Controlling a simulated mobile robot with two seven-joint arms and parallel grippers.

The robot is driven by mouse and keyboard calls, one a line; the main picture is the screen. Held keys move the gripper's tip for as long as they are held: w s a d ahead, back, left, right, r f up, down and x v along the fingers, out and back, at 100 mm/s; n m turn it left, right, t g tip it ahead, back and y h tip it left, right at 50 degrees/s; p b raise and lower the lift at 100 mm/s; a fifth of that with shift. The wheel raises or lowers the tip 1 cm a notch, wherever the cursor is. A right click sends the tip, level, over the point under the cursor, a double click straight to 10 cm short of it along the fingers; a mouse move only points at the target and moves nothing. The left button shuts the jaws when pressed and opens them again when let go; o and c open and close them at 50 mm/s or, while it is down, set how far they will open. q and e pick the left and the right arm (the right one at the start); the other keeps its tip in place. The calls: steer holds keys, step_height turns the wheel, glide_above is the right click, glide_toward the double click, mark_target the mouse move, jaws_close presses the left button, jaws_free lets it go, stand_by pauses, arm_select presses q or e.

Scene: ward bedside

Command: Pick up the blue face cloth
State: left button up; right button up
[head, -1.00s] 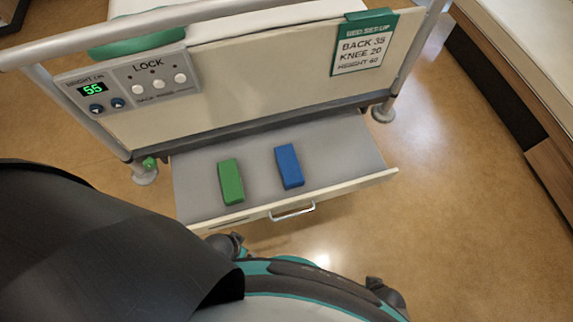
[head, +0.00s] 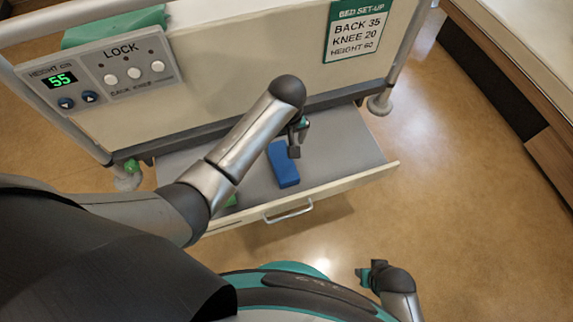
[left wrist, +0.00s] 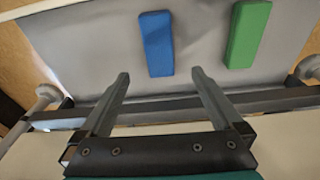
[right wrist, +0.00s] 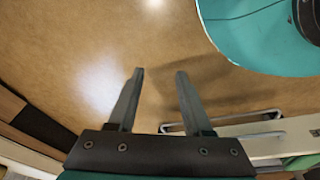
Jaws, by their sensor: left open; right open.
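The blue face cloth (head: 283,168) is a folded block lying in the open drawer under the bed end. In the left wrist view the blue cloth (left wrist: 156,43) lies beyond my fingertips, apart from them. My left gripper (head: 294,150) is over the drawer, in front of the cloth's upper right part in the head view; it shows open and empty in the left wrist view (left wrist: 160,82). My right gripper (head: 365,277) is low at the right, outside the drawer; in the right wrist view (right wrist: 158,75) it is open and empty above the floor.
A green folded cloth (left wrist: 247,33) lies beside the blue one; my left arm mostly hides it in the head view. The drawer (head: 345,150) has a front wall with a handle (head: 289,212). The bed's end panel (head: 250,60) rises behind. Floor at the right is clear.

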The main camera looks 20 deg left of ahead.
arm_select(q)
steer(key=b, duration=0.6)
glide_above(283, 161)
steer(key=f, duration=0.5)
steer(key=s+f, duration=0.1)
steer(key=f, duration=0.2)
steer(key=shift+d+f, duration=0.2)
steer(key=shift+f, duration=0.1)
steer(key=shift+w+f+b, duration=0.2)
steer(key=shift+f+b, duration=1.15)
arm_select(e)
steer(key=w+a+r+t, duration=0.1)
steer(key=w+r, duration=0.2)
steer(key=r, duration=0.5)
steer(key=w+a+r+t, duration=0.1)
steer(key=w+r+t, duration=0.1)
steer(key=r, duration=0.6)
arm_select(q)
steer(key=shift+w+a+f+b, duration=0.1)
steer(key=shift+w+f+b, duration=0.05)
steer(key=shift+f+b, duration=0.9)
steer(key=shift+f, duration=0.2)
steer(key=shift+f+b, duration=0.3)
arm_select(e)
steer(key=w+a+t+y, duration=0.3)
steer(key=w+a+t, duration=0.1)
steer(key=a, duration=0.1)
steer(key=shift+w+a, duration=0.3)
steer(key=shift+w, duration=0.1)
